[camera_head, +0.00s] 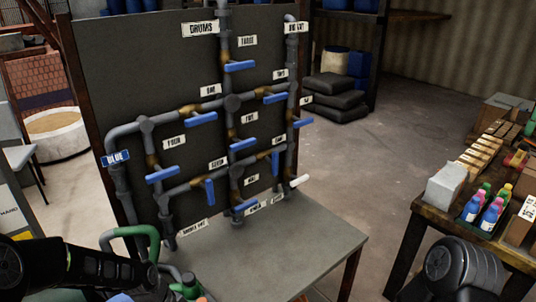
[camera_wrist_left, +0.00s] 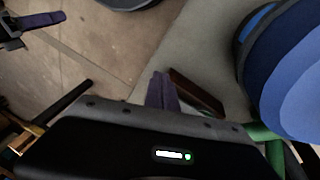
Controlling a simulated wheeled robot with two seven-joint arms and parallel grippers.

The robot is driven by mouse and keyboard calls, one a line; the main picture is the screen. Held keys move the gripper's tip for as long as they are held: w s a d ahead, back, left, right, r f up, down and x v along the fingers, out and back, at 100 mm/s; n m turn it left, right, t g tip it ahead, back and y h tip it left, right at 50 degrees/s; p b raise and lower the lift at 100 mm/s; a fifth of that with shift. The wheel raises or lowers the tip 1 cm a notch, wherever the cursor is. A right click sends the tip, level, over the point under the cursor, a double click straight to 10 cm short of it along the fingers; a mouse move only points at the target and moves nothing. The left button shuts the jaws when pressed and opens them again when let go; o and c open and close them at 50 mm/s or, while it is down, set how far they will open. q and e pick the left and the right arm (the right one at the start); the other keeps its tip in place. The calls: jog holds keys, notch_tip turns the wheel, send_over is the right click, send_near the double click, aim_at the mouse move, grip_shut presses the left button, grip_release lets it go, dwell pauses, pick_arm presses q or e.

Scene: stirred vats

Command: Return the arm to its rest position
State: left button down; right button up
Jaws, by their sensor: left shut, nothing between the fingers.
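My left arm (camera_head: 80,262) reaches in from the lower left of the head view, in front of the pipe panel. Its gripper end is not clear there. In the left wrist view, the dark gripper housing crosses the bottom, and my left gripper (camera_wrist_left: 163,88) is shut and empty. A dark rounded part of my own (camera_head: 462,268) shows at the lower right of the head view.
A dark panel (camera_head: 100,65) carries grey pipes with blue valve handles (camera_head: 162,174) behind a grey table (camera_head: 310,240). A green hose (camera_head: 150,240) curves near my left arm. A large blue rounded object (camera_wrist_left: 290,75) is close in the wrist view. A bottle-laden wooden table (camera_head: 440,222) stands right.

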pick_arm(q)
jog(key=s+d+f+n, duration=0.8)
jog(key=s+d+f, duration=0.6)
jog(key=s, duration=0.4)
jog(key=shift+f+h, duration=0.2)
jog(key=shift+h, duration=0.2)
